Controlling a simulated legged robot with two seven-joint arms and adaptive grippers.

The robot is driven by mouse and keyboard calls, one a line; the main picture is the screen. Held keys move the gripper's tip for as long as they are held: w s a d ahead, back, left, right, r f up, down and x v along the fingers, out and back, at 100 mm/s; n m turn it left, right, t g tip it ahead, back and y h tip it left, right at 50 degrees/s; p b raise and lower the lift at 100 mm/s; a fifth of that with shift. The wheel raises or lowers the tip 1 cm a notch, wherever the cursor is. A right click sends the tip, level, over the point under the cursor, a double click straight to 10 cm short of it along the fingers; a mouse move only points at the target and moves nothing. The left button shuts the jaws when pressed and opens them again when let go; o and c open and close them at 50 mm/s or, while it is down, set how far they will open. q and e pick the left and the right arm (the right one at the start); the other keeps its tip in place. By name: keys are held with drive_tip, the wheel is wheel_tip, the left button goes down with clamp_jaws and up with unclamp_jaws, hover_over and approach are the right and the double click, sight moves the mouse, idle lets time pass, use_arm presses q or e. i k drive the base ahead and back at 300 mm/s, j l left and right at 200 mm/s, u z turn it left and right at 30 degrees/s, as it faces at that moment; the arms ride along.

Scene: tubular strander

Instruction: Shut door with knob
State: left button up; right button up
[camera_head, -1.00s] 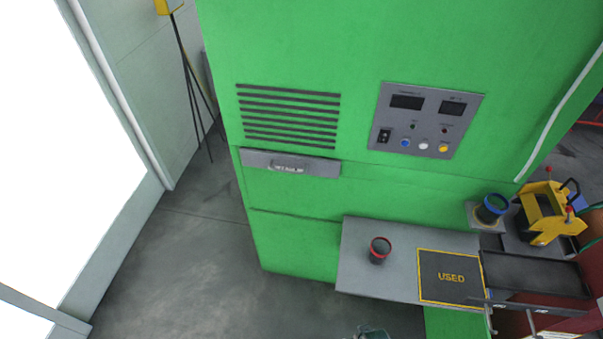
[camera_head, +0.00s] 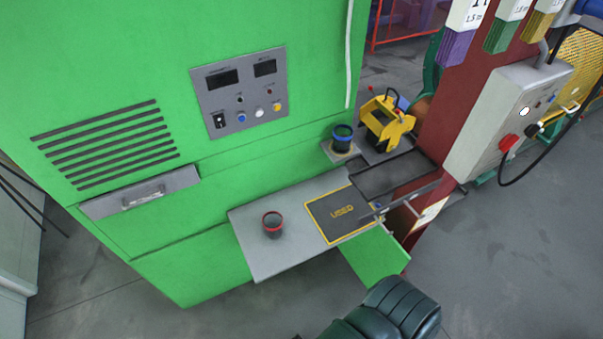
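Neither of my grippers is in the head view. A green panel (camera_head: 376,256) sticks out at an angle below the grey shelf, by the right side of the large green cabinet (camera_head: 110,60). I cannot tell whether this panel is the door. I see no clear knob on it; its upper part is hidden by the shelf.
The grey shelf (camera_head: 262,255) holds a red-rimmed cup (camera_head: 273,226) and a mat marked USED (camera_head: 331,223). A blue-rimmed cup (camera_head: 342,136) and a yellow device (camera_head: 386,122) stand behind. A dark green ribbed padded shape (camera_head: 392,310) is in front. Floor is open at right.

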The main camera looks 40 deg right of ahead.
sight(374, 255)
drive_tip(key=k+l, duration=0.2)
drive_tip(key=l, duration=0.35)
drive_tip(key=k+l+u, duration=0.15)
drive_tip(key=l, duration=0.4)
drive_tip(key=k+l, duration=0.2)
drive_tip(key=l, duration=0.3)
drive_tip(key=k+l+u, duration=0.1)
drive_tip(key=l, duration=0.4)
drive_tip(key=k+l, duration=0.35)
drive_tip(key=l, duration=0.15)
drive_tip(key=k+l+u, duration=0.15)
drive_tip(key=l, duration=0.35)
drive_tip(key=k+l, duration=0.3)
drive_tip(key=l, duration=0.2)
drive_tip(key=k+l+u, duration=0.1)
drive_tip(key=k+l, duration=0.15)
drive_tip(key=l, duration=0.2)
